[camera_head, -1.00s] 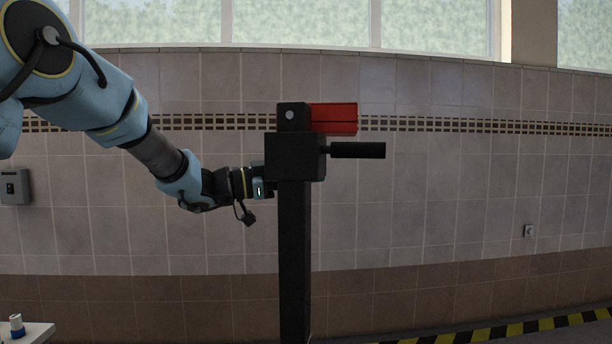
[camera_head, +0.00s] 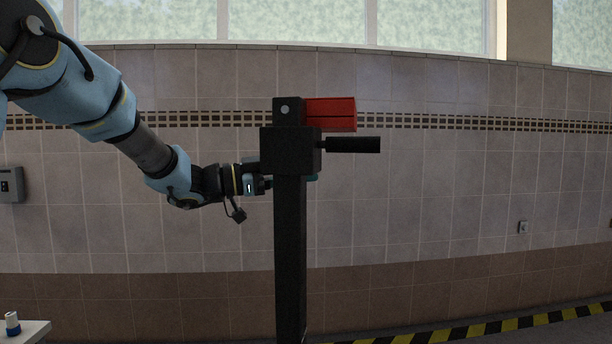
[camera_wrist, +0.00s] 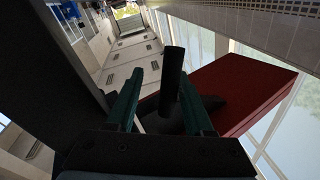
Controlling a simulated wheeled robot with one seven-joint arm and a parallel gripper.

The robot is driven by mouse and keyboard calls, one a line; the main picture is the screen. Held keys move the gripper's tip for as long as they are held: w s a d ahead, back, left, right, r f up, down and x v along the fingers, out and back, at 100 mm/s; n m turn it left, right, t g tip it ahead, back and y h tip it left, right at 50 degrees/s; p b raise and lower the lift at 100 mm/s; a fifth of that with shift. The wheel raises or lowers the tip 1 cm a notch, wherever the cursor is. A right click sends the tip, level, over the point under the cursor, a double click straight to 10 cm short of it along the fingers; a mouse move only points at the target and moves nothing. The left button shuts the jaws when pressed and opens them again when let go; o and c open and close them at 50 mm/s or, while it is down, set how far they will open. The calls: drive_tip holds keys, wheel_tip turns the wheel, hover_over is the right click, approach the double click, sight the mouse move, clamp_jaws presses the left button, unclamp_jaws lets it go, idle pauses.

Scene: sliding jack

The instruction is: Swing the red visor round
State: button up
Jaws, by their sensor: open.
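The red visor (camera_head: 331,114) sticks out to the right from the top of the black jack head (camera_head: 290,151). A black bar handle (camera_head: 353,145) points right just below it. In the wrist view the visor (camera_wrist: 240,90) is a red slab right of my fingers. My gripper (camera_wrist: 160,78) is open, its teal fingers apart. A dark cylinder (camera_wrist: 172,75), seemingly the handle, shows between or just beyond them; contact cannot be told. In the head view my gripper reaches behind the jack; the post and head hide most of its fingers, with a teal bit showing at right below the head.
The black post (camera_head: 290,260) stands upright beneath the head, close to my wrist. A tiled wall (camera_head: 450,200) with windows is behind. A white table corner (camera_head: 35,328) with a small can is at lower left. The space right of the post looks clear.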

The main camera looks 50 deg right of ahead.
drive_tip(key=b+v, duration=0.3)
drive_tip(key=v, duration=0.6)
drive_tip(key=shift+a+f, duration=0.15)
drive_tip(key=shift+a, duration=0.1)
drive_tip(key=shift+w, duration=0.1)
